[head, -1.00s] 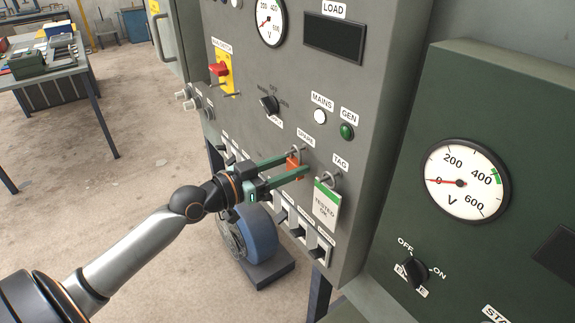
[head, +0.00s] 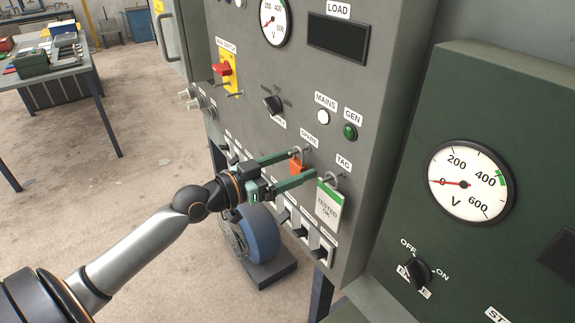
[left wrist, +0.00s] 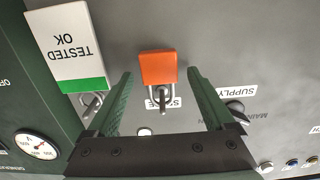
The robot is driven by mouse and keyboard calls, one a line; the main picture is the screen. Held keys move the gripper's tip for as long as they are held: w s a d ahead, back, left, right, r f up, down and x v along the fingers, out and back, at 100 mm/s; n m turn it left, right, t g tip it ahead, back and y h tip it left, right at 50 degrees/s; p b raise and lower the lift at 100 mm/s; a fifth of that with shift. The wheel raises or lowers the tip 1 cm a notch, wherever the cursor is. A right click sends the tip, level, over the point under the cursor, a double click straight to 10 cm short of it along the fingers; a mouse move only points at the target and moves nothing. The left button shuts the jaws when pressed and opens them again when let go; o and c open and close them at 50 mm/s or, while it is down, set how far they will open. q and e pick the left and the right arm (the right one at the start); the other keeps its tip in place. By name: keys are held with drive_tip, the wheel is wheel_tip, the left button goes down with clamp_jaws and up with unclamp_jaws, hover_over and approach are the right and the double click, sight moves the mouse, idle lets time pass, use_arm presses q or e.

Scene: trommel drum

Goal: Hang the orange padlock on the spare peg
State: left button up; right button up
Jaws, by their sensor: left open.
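The orange padlock (head: 296,167) hangs at the peg under the SPARE label (head: 308,142) on the grey panel. In the left wrist view the padlock (left wrist: 158,67) shows its orange body and metal shackle, with the shackle around the peg (left wrist: 162,130). My left gripper (head: 302,164) is open, its green fingers on either side of the padlock. In the left wrist view the fingers (left wrist: 160,82) stand apart from the padlock, with gaps on both sides. My right gripper is not in view.
A TESTED OK tag (head: 328,205) hangs on the TAG peg (head: 332,179), close to one finger. Switches (head: 302,232) line the panel below. A rotary knob (head: 272,104) and the red main switch (head: 222,69) are up to the left.

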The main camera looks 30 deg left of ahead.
use_arm(q)
drive_tip(key=shift+b+v, duration=0.8)
drive_tip(key=shift+v, duration=1.45)
drive_tip(key=b+v, duration=0.5)
drive_tip(key=v, duration=0.3)
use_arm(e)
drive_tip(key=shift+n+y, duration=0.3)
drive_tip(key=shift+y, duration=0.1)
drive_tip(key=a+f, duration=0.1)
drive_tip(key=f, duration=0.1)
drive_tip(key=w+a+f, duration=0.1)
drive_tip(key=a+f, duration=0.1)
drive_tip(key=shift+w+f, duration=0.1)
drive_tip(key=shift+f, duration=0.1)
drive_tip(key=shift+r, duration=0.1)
